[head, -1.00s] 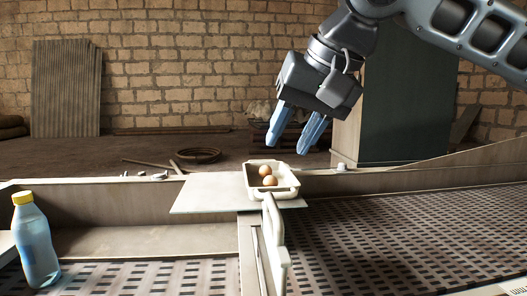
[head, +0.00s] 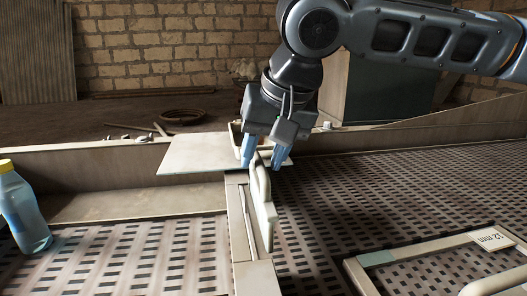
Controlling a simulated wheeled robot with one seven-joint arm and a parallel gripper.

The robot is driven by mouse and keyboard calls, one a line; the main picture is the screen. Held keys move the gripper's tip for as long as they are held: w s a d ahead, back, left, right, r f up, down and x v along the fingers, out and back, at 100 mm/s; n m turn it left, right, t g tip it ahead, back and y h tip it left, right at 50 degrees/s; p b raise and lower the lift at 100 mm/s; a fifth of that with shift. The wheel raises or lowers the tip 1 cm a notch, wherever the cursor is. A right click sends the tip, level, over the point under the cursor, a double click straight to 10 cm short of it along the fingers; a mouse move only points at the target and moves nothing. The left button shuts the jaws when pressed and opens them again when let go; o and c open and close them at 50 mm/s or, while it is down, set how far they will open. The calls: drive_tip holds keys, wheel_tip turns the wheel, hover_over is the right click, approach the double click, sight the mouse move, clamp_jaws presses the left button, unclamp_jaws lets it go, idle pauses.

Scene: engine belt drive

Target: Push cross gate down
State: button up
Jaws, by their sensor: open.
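The cross gate (head: 264,212) looks like a narrow pale panel with a handle-like loop. It stands upright at the divider (head: 239,235) between the two perforated belts. My gripper (head: 260,160) points down with its two blue fingers apart, at the far upper end of the gate. In this view the gate's top shows between the fingertips. I cannot tell whether the fingers touch it.
A blue bottle with a yellow cap (head: 22,210) stands at the left. A pale frame labelled "12 mm" (head: 418,250) lies on the right belt.

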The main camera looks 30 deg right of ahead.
clamp_jaws()
idle(0.5)
